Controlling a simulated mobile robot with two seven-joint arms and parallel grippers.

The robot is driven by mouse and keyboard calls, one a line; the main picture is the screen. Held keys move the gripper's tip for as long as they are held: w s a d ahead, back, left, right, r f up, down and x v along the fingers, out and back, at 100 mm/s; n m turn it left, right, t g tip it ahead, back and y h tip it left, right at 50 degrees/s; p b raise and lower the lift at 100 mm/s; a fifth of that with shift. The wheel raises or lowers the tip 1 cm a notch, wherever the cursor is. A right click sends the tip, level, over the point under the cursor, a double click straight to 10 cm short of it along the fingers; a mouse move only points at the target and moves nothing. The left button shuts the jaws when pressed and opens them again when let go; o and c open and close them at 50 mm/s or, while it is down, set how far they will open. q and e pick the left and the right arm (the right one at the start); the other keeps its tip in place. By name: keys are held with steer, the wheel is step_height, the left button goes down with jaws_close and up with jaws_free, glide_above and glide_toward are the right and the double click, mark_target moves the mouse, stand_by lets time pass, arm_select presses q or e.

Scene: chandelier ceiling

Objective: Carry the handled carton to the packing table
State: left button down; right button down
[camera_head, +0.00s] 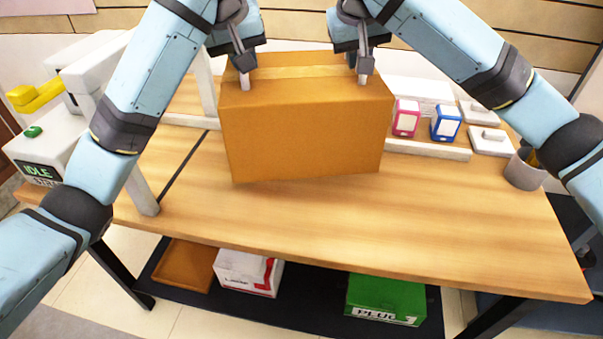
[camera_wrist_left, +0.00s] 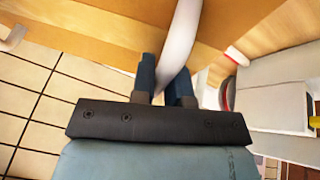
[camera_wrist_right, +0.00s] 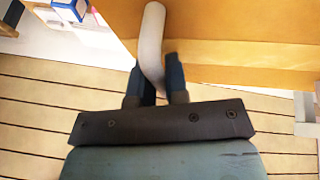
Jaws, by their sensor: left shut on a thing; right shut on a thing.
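The handled carton (camera_head: 305,135) is a brown box with light handles on its top. It is over the middle of the wooden packing table (camera_head: 430,215); I cannot tell whether its bottom touches the tabletop. My left gripper (camera_head: 243,72) is shut on the carton's left handle, which shows as a pale curved bar (camera_wrist_left: 180,45) between the fingers in the left wrist view. My right gripper (camera_head: 361,68) is shut on the right handle, a pale bar (camera_wrist_right: 151,45) between the fingers in the right wrist view.
A pink box (camera_head: 405,118), a blue box (camera_head: 446,123) and a grey cup (camera_head: 524,170) stand at the right. A machine with an IDLE screen (camera_head: 40,172) is at the left. A lower shelf holds a green box (camera_head: 386,298) and a white box (camera_head: 247,272). The front tabletop is clear.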

mark_target(355, 75)
steer(key=shift+d, duration=0.1)
